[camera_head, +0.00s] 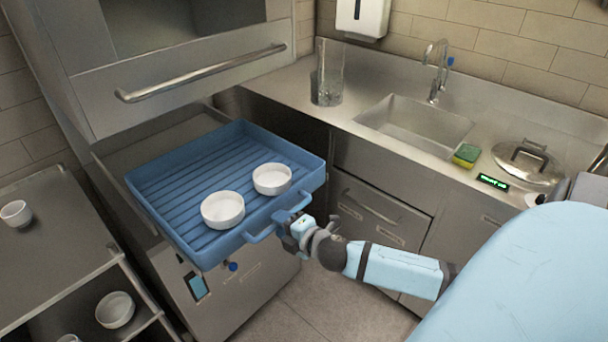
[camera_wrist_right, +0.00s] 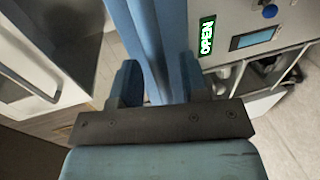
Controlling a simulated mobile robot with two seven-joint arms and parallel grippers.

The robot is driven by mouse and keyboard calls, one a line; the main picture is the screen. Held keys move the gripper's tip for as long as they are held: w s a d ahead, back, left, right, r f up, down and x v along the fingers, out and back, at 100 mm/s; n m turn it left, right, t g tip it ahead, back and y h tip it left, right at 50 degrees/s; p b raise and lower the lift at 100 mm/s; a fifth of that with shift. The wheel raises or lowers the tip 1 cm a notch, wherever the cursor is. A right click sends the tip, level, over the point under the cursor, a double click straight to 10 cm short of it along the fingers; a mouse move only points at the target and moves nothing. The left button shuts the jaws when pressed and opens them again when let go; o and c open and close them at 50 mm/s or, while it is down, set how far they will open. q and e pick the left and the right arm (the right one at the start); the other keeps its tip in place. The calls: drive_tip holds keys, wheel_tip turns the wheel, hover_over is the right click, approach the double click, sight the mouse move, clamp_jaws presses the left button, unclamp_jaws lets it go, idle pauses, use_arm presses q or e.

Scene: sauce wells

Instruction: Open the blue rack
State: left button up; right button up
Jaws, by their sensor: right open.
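The blue rack (camera_head: 170,185) is a ribbed tray that sticks out of the steel machine under its raised hood. Two white bowls (camera_head: 222,209) (camera_head: 272,178) stand on it near its front edge. A blue handle (camera_head: 262,235) runs along the rack's front. My right gripper (camera_head: 292,222) is at the right end of that handle. In the right wrist view the open fingers (camera_wrist_right: 158,85) stand on either side of a blue bar of the rack (camera_wrist_right: 150,40). Whether they touch it, I cannot tell. My left gripper is not in view.
The steel machine (camera_head: 225,295) has a small screen, and a green sign (camera_wrist_right: 207,38) shows beside it. To the right are a counter with a sink (camera_head: 415,125), a glass container (camera_head: 328,75), a sponge (camera_head: 466,154) and a lid (camera_head: 527,160). A shelf (camera_head: 50,250) with white cups stands left.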

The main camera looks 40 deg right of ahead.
drive_tip(key=a+v, duration=0.1)
drive_tip(key=v, duration=1.1)
drive_tip(key=shift+s+d+b, duration=0.3)
drive_tip(key=shift+d, duration=0.1)
drive_tip(key=shift+r, duration=0.1)
